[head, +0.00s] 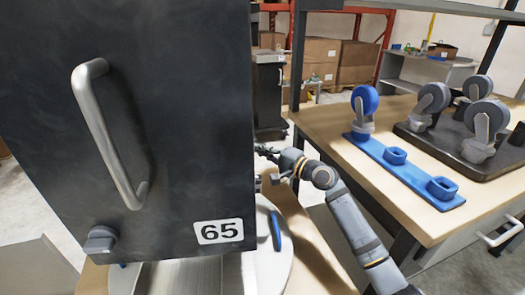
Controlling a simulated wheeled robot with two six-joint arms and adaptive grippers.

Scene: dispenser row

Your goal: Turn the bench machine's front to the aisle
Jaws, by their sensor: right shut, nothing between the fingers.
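The bench machine (200,110) is a dark cabinet that fills the left of the head view. My right gripper (267,154) is shut and empty, just right of the machine's right edge. I cannot tell whether it touches the machine. My left gripper is out of view.
A wooden bench (420,195) at right holds a blue rack (400,170) with a caster and a dark tray (450,150) with several casters. Another dark cabinet (268,90) and shelved boxes (325,60) stand behind. Floor shows between the benches.

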